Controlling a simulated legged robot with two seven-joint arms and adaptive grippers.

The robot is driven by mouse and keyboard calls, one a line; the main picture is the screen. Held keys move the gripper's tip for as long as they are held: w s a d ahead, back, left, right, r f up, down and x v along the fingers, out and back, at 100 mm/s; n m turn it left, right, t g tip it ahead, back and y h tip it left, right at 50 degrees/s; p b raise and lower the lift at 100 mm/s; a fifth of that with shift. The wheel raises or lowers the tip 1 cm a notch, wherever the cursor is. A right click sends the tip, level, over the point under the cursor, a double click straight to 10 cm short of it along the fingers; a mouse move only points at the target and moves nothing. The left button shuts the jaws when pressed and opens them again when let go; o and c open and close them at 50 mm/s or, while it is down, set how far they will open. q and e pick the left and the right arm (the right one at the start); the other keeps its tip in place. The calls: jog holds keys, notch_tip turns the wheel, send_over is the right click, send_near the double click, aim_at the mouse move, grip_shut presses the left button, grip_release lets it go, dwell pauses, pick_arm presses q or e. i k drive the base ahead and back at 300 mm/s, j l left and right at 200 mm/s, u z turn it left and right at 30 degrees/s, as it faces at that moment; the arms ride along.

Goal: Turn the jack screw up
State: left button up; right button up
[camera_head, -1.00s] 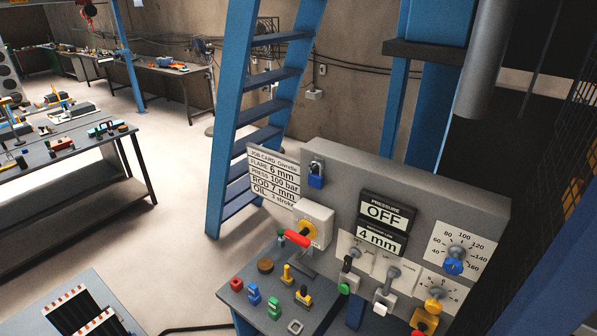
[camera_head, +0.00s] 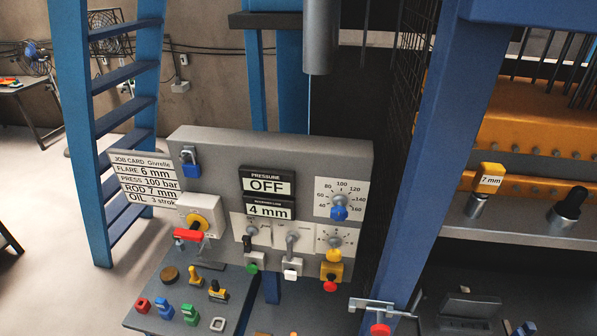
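I cannot tell for certain which part is the jack screw. A grey control panel (camera_head: 225,150) stands in the middle, with a display reading PRESSURE OFF (camera_head: 267,182) and one below reading 4 mm (camera_head: 268,209). A blue-knobbed dial (camera_head: 339,213) points at a scale of 40 to 160. A yellow block with a red knob (camera_head: 331,276) is under that. A metal clamp-like part with a red knob (camera_head: 380,329) is at the bottom edge, partly cut off. Neither of my grippers is in view.
A job card (camera_head: 143,178) reads flare 6 mm, press 100 bar, rod 7 mm. A small bench (camera_head: 150,318) holds several coloured pieces. A blue post (camera_head: 424,130) separates the panel from an orange machine (camera_head: 530,130) with a yellow 7 mm tag (camera_head: 489,179). A blue ladder (camera_head: 75,120) stands left.

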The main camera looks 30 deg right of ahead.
aim_at(417, 301)
jog(key=z, duration=2.05)
jog(key=l, duration=0.1)
